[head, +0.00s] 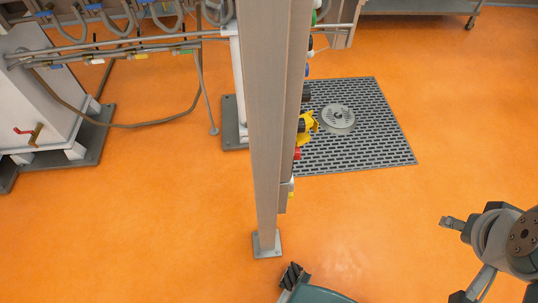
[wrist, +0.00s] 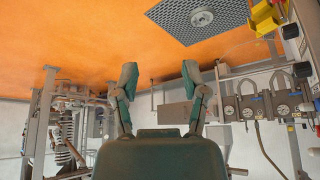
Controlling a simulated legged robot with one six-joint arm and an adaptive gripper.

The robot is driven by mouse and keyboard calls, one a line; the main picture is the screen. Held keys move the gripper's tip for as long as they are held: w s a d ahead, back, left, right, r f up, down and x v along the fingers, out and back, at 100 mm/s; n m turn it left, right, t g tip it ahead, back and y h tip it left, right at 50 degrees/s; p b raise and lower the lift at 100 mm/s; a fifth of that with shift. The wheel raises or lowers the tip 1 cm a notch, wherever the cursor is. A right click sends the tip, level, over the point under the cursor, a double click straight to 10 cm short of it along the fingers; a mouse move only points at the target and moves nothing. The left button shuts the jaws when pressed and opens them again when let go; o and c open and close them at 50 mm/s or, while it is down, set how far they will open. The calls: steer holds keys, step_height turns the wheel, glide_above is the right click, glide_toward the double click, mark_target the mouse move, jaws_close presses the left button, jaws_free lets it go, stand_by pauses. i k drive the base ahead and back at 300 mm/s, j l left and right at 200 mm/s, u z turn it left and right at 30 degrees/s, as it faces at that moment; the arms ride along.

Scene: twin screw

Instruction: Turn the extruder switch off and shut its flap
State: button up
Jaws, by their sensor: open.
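A yellow part (head: 306,125) sticks out from the right side of the upright post in the head view. It is seen edge-on, so I cannot tell whether it is the extruder switch or its flap, nor how either is set. A yellow box-like part (wrist: 267,17) also shows at the upper right of the wrist view, cut by the frame edge. My gripper (wrist: 157,82) is open in the wrist view, with nothing between its two green fingers. It is apart from the yellow part.
The tall grey post (head: 266,120) stands in the middle of the head view and hides its panel face. A floor grate (head: 375,150) lies behind it. White machinery (head: 35,95) with pipes stands left. Gauges (wrist: 265,110) show at wrist-view right. Orange floor (head: 150,220) is clear.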

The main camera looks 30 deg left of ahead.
mark_target(297, 156)
steer(key=i+l+u, duration=0.1)
steer(key=u, duration=0.3)
steer(key=i+l+u, duration=0.1)
steer(key=u, duration=0.3)
steer(key=i+l+u, duration=0.1)
steer(key=u, duration=0.25)
steer(key=l+u, duration=0.25)
steer(key=u, duration=0.15)
steer(key=l+u, duration=0.35)
steer(key=k+l+u, duration=0.2)
steer(key=l+u, duration=0.15)
steer(key=i+l+u, duration=0.2)
steer(key=i+l, duration=0.15)
